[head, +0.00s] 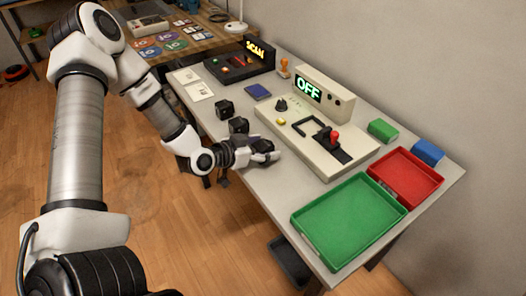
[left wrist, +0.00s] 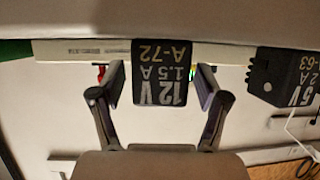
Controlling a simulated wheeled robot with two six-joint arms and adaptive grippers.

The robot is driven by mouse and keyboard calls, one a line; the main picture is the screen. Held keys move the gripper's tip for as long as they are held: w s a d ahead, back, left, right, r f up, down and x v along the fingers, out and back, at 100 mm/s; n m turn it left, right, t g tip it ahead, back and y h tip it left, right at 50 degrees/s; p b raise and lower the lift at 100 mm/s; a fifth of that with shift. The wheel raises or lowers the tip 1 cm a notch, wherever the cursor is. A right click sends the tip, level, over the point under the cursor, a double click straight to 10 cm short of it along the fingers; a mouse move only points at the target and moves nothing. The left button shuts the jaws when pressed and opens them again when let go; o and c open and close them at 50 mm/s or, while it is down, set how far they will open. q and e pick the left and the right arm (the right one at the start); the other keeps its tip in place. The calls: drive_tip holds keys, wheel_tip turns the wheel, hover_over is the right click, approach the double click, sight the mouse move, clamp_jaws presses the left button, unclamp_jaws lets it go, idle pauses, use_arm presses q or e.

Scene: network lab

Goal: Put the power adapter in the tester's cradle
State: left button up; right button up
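A black power adapter (left wrist: 160,75) marked 12 V, 1.5 A, A-72 is between the fingers of my left gripper (left wrist: 160,83) in the left wrist view. Narrow gaps show on both sides, so the gripper looks open around it. In the head view my left gripper (head: 266,151) is low at the table's front edge, beside the tester, and largely hides this adapter. A second adapter (left wrist: 284,76), marked 5 V, 2 A, A-63, stands to the right. The tester (head: 345,163) shows OFF; its cradle (head: 296,127) is a black bracket, empty, near a red-handled lever (head: 333,137). My right gripper is out of view.
Another black adapter (head: 225,108) stands further back. A scanner box (head: 238,66) is at the back.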

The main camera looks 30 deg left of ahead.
use_arm(q)
clamp_jaws()
